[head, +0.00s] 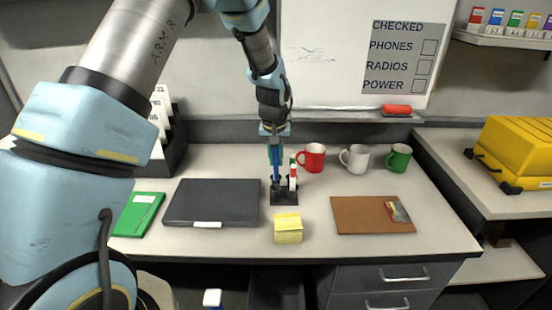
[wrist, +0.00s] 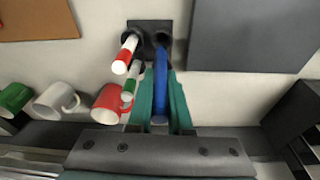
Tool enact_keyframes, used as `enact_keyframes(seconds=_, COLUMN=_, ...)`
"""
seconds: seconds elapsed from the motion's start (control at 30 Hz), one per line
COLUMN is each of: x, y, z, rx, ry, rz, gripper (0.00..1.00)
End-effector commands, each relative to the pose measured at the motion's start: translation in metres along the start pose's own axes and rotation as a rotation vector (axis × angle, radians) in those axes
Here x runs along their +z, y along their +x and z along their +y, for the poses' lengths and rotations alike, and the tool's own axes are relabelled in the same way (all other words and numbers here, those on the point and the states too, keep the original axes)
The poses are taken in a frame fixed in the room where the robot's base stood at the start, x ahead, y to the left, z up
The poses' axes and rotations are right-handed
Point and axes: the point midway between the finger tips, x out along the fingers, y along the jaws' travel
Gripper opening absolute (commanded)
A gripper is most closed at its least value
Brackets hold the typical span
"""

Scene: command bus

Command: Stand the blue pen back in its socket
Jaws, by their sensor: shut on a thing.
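The blue pen (head: 276,166) is held upright between the teal fingers of my gripper (head: 275,155). In the wrist view the blue pen (wrist: 160,85) runs between the two fingers of my gripper (wrist: 163,78), shut on it. The black pen holder (head: 284,198) stands on the desk directly below; it also shows in the wrist view (wrist: 150,26). The pen's lower end is at the dark socket on the holder's left side in the head view. I cannot tell how deep it sits. A red-and-white marker (wrist: 125,54) and a green-and-white marker (wrist: 129,89) stand in the holder beside it.
Red (head: 312,157), white (head: 354,158) and green (head: 398,157) mugs stand behind and right of the holder. Yellow sticky notes (head: 288,229) lie in front. A dark laptop (head: 212,202) lies left, a brown clipboard (head: 365,215) right.

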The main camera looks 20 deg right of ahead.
Motion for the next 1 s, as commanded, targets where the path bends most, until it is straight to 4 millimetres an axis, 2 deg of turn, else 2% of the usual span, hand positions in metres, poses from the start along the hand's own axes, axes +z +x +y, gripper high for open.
enact_keyframes(seconds=1.0, x=0.0014, y=0.0074, z=-0.0016, rx=0.000, ry=0.000, rz=0.000, gripper=0.00)
